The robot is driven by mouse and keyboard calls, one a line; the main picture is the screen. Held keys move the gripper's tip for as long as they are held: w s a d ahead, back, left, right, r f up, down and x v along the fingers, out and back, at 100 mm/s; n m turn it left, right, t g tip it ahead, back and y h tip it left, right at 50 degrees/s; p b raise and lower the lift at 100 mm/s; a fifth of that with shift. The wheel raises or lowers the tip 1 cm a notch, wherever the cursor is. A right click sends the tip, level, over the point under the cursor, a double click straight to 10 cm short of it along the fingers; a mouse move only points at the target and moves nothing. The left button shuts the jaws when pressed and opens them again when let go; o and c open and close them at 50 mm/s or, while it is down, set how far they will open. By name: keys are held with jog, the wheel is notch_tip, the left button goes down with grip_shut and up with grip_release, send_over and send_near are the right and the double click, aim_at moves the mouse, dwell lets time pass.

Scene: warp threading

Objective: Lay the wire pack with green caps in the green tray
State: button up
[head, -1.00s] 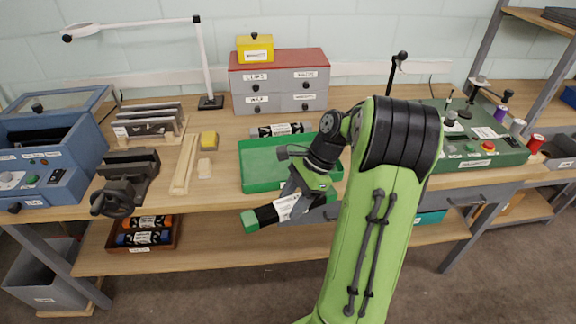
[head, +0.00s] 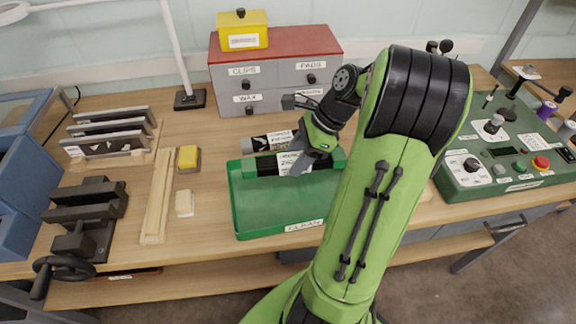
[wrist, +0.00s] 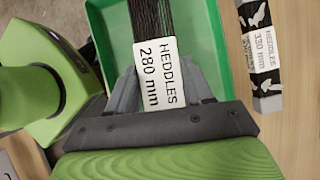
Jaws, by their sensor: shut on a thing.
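The wire pack with green caps (head: 267,166) is a dark bundle with a white label; one green cap shows at its left end in the head view. My gripper (head: 308,163) is shut on it around the label. In the wrist view the label reads "HEDDLES 280 mm" (wrist: 158,75), between the fingers of my gripper (wrist: 150,88). The green tray (head: 280,222), labelled "CLEAN", is below the pack, which lies level across its back part. I cannot tell whether the pack touches the tray floor. My arm hides the tray's right side.
Another pack (head: 262,141), with grey ends and labelled "HEDDLES 330 mm" in the wrist view (wrist: 262,50), lies just behind the tray. A drawer cabinet (head: 275,75) stands at the back. A yellow block (head: 189,158) and wooden strips (head: 158,195) are to the left.

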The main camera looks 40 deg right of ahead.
aim_at(288, 191)
jog(key=shift+w, duration=0.15)
notch_tip(288, 191, down, 10)
jog(key=b, duration=0.6)
jog(key=shift+r, duration=0.15)
jog(key=o, duration=1.4)
